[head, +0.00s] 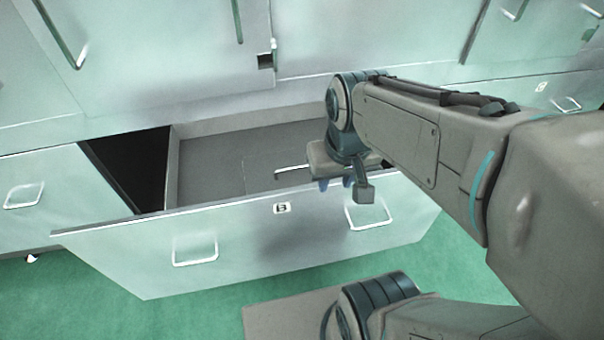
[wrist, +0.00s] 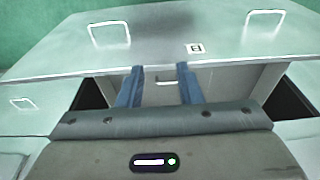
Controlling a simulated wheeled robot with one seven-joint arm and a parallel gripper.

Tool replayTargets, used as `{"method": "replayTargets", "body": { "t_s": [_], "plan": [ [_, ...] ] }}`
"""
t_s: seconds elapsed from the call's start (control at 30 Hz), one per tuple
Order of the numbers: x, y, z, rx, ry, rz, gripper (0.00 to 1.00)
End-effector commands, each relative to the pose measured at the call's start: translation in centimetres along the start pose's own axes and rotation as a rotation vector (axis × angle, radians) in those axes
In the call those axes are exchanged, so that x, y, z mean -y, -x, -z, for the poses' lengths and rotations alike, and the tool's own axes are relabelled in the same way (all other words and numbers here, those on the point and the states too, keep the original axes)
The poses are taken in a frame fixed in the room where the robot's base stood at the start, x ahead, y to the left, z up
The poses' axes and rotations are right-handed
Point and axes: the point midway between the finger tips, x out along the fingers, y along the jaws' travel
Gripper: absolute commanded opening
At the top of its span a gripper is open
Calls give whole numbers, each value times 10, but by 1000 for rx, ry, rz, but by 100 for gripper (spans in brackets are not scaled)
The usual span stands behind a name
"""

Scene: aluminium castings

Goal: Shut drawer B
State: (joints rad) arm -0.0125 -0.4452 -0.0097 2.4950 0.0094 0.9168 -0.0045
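Drawer B (head: 248,240) is pulled well out of the cabinet, with its grey interior showing. Its pale front carries a small "B" label and two white bar handles, the left handle (head: 195,250) and the right handle (head: 366,214). My gripper (head: 336,184) is above the drawer's right part, close to the top edge of the front. In the wrist view the drawer front (wrist: 150,48) lies ahead of my two blue fingers (wrist: 159,84). The fingers are apart with nothing between them. I cannot tell whether a fingertip touches the front's edge.
The cabinet doors (head: 160,60) rise behind the drawer. A closed drawer with a handle (head: 24,195) is at the left, and another handle (head: 566,104) shows at the far right.

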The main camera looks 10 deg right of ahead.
Motion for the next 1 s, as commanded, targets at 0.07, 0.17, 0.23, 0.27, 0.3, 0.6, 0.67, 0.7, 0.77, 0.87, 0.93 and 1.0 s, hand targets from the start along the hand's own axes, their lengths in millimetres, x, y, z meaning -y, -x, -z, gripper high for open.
{"method": "replayTargets", "body": {
  "t_s": [0.07, 0.17, 0.23, 0.27, 0.3, 0.6, 0.67, 0.7, 0.77, 0.87, 0.93, 1.0],
  "plan": [
    [-1, 0, 0, -1, 0, -2, 16],
    [-12, 0, 8, -12, 7, -35, 0],
    [-30, -2, 20, -32, 26, -90, 0],
    [-42, -2, 26, -43, 39, -121, 0],
    [-60, -3, 35, -59, 63, -169, 0],
    [-200, -12, 92, -128, 412, -467, 0],
    [-221, -18, 97, -133, 503, -489, 0],
    [-233, -22, 99, -137, 564, -497, 0],
    [-250, -29, 100, -145, 658, -497, 0],
    [-271, -44, 96, -163, 814, -466, 0],
    [-280, -56, 88, -183, 922, -424, 0],
    [-285, -68, 76, -214, 1023, -366, 0]
  ]
}}
